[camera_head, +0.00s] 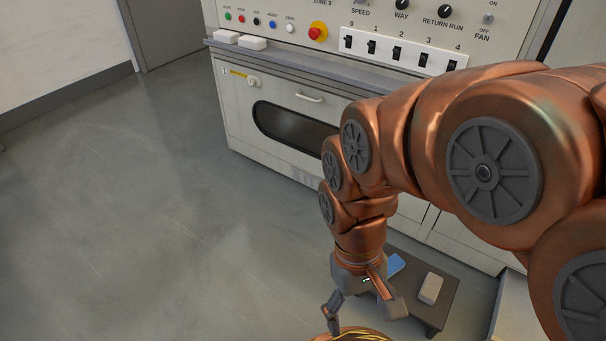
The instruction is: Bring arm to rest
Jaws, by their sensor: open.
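My copper-coloured arm reaches in from the right and bends down in front of a control cabinet. My gripper (362,318) hangs at its end, pointing down near the bottom edge of the view. Its dark fingers are spread apart.
The cabinet (240,125) has a row of switches, a red emergency button (317,32) and an oven-like window (290,128). A low dark stand (446,312) with a blue item (396,264) and a pale block (431,288) is beside my gripper. The floor (130,210) at left is clear.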

